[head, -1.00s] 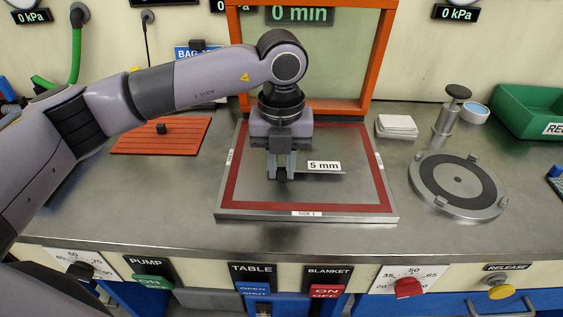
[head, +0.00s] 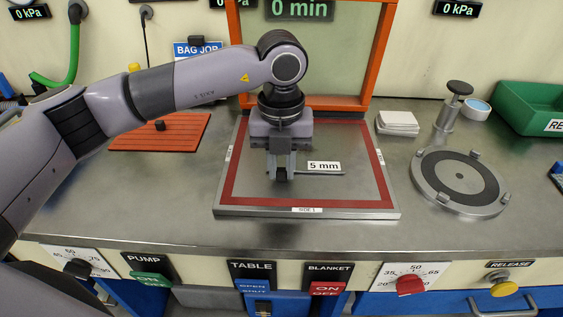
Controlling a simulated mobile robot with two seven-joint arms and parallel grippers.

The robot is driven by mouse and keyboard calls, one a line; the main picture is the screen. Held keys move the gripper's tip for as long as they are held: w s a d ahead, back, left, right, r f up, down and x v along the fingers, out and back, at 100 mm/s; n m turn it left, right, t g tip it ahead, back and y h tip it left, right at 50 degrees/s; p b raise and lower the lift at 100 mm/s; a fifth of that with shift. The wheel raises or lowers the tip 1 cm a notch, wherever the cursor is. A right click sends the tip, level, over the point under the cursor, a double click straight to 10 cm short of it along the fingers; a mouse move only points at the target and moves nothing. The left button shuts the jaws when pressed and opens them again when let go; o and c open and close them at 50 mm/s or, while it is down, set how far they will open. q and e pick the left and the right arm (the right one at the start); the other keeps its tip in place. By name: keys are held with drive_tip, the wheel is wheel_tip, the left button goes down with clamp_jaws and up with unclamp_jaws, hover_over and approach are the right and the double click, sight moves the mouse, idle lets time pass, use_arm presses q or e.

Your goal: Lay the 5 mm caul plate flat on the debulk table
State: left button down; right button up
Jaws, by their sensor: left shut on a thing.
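The debulk table (head: 306,212) is a grey metal plate with a red border, lying on the bench. My left gripper (head: 281,178) is over its middle, pointing down and shut on the 5 mm caul plate (head: 332,173). The caul plate shows only as a thin grey strip on both sides of the fingers, below its white "5 mm" tag (head: 324,167). The fingers hide part of it. I cannot tell whether it touches the table surface. My right gripper is not in view.
An orange frame (head: 375,60) stands at the table's back edge. A red ribbed mat (head: 160,134) lies left. White pads (head: 397,123), a round metal plate (head: 459,180) and a green bin (head: 530,110) are right.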

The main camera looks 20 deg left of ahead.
use_arm(q)
drive_tip(key=c, duration=0.9)
unclamp_jaws()
drive_tip(key=shift+f, duration=0.1)
